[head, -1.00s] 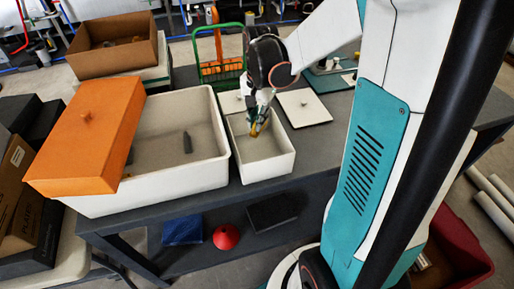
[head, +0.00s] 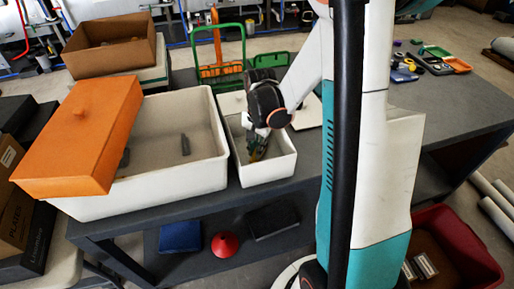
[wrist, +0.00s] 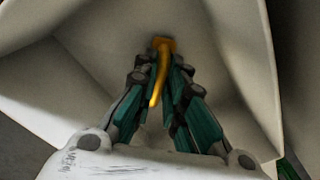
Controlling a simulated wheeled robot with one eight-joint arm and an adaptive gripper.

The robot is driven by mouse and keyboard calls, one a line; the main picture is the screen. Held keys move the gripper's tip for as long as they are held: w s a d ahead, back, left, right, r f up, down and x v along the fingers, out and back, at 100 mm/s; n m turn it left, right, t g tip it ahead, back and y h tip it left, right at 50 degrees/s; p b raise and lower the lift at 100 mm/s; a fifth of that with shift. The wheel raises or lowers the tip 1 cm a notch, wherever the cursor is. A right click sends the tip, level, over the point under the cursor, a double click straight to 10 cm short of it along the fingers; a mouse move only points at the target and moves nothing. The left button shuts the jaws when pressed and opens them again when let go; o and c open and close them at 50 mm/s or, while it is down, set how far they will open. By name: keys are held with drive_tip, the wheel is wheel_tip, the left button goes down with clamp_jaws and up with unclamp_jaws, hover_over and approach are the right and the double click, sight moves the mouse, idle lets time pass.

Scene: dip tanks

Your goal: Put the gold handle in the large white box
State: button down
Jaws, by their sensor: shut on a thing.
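The gold handle (wrist: 161,72) is a thin, slightly curved yellow piece with a wider far end, seen in the wrist view. My gripper (wrist: 161,88) has its green-and-black fingers closed on it from both sides. In the head view my gripper (head: 257,152) reaches down inside the small white box (head: 268,176), and the fingers mostly hide the handle there. Whether the handle touches the box floor, I cannot tell. The large white box (head: 165,192) stands directly left of the small one, with its right part open.
An orange lid (head: 80,135) lies tilted over the large box's left side. Dark grey pieces (head: 185,145) lie inside that box. A cardboard box (head: 110,45) and a green rack (head: 218,55) stand behind. The dark table (head: 425,125) has free room at right.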

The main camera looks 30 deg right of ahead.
drive_tip(key=c, duration=1.7)
unclamp_jaws()
drive_tip(key=shift+o, duration=0.2)
wheel_tip(320, 180, up, 12)
drive_tip(key=p, duration=0.4)
drive_tip(key=shift+s+d, duration=0.15)
drive_tip(key=shift+s, duration=0.05)
